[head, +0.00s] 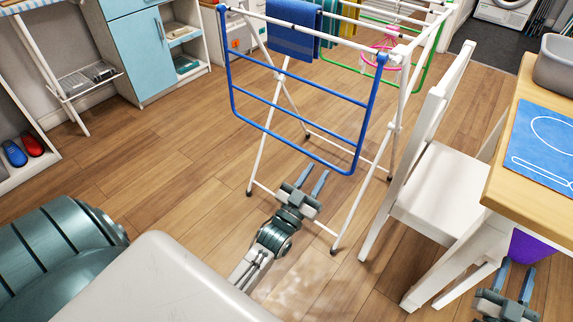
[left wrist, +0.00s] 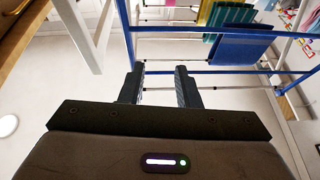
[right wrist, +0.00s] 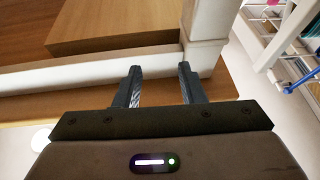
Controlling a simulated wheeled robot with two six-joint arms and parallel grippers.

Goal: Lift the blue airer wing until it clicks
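The blue airer wing (head: 297,105) is a blue tube frame with cross bars. It hangs down, slightly slanted, from the near side of the white drying airer (head: 398,120). My left gripper (head: 311,180) is open and empty, just below the wing's lower bar. In the left wrist view the wing's lower bar (left wrist: 230,72) crosses at the fingertips (left wrist: 160,72); I cannot tell whether they touch. My right gripper (head: 514,277) is open and empty at the lower right, by the table. In the right wrist view its fingers (right wrist: 160,75) point toward white and wooden furniture parts.
A white chair (head: 440,190) stands right of the airer, beside a wooden table (head: 520,190) with a blue mat (head: 545,145). A blue towel (head: 293,30) hangs on the airer. A blue-doored cabinet (head: 140,55) stands back left. The floor left of the airer is clear.

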